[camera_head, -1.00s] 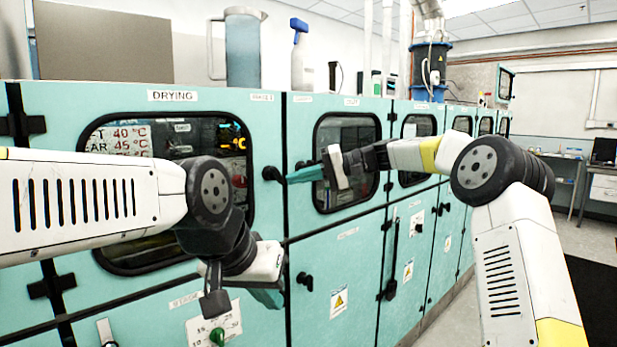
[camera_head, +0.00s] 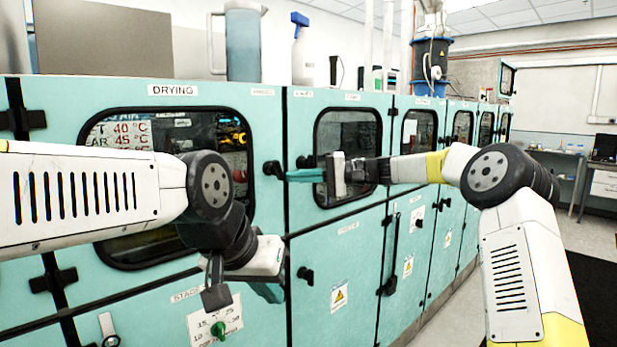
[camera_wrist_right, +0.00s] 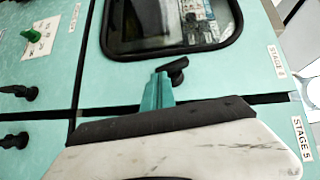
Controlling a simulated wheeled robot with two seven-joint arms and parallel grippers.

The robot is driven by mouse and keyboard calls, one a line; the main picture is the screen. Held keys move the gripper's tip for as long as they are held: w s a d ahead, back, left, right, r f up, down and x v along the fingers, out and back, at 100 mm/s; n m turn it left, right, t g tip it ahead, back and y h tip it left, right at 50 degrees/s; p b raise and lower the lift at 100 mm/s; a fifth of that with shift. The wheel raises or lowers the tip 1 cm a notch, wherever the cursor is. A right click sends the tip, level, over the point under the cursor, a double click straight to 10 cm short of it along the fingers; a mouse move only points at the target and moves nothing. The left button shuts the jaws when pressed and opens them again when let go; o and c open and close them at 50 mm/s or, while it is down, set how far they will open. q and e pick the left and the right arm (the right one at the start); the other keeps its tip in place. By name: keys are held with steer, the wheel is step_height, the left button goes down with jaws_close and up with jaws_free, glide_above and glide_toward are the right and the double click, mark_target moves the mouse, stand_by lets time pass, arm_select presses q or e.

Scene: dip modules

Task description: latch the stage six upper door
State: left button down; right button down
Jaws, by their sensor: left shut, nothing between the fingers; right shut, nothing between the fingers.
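The stage six upper door (camera_head: 262,112) is the teal door with a wide dark window under the DRYING label. It looks flush with the cabinet front. Its black handle (camera_head: 273,170) sits at its right edge and shows in the right wrist view (camera_wrist_right: 178,66), beyond the teal fingertips. My right gripper (camera_head: 290,175) is shut and empty, its fingertips right at this handle; whether they touch it I cannot tell. It also shows in the right wrist view (camera_wrist_right: 158,90). My left gripper (camera_head: 266,292) is shut and empty, low in front of the cabinet.
The neighbouring upper door (camera_head: 297,215) has its own black handle (camera_head: 305,161) close behind my right fingers. A lower door handle (camera_head: 306,276) is near my left gripper. A dial with a green knob (camera_head: 218,329) is below. A jug (camera_head: 243,45) and spray bottle (camera_head: 301,55) stand on top.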

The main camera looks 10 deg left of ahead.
steer(key=shift+s+a+f+m+y, duration=0.15)
steer(key=shift+f+m+y, duration=0.1)
steer(key=shift+m+y, duration=0.25)
stand_by(0.8)
stand_by(0.4)
